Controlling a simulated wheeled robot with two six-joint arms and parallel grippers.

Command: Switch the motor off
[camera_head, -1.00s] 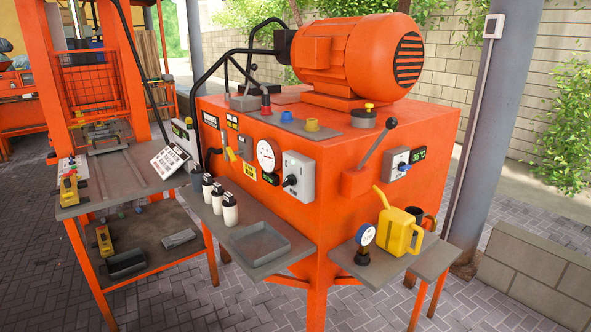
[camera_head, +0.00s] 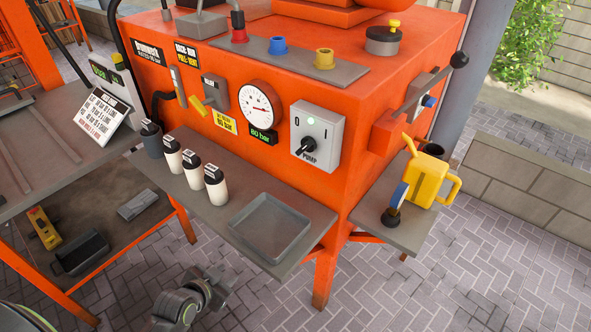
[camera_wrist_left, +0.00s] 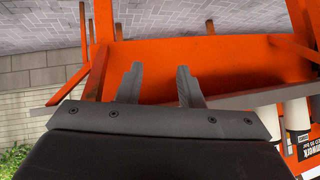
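The grey pump switch box (camera_head: 328,121) is on the front of the orange machine (camera_head: 368,88). The orange motor's base (camera_head: 318,14) shows at the top edge; the rest is cut off. My left gripper (camera_head: 222,287) is low in front of the machine, below the shelf and away from the switch. In the left wrist view its two fingers (camera_wrist_left: 158,82) are apart with nothing between them. My right gripper is out of view.
A grey shelf (camera_head: 318,222) with a tray (camera_head: 262,232) and several bottles (camera_head: 216,184) juts out below the switch. A lever (camera_head: 436,82) sticks out at right. Open paving lies in front.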

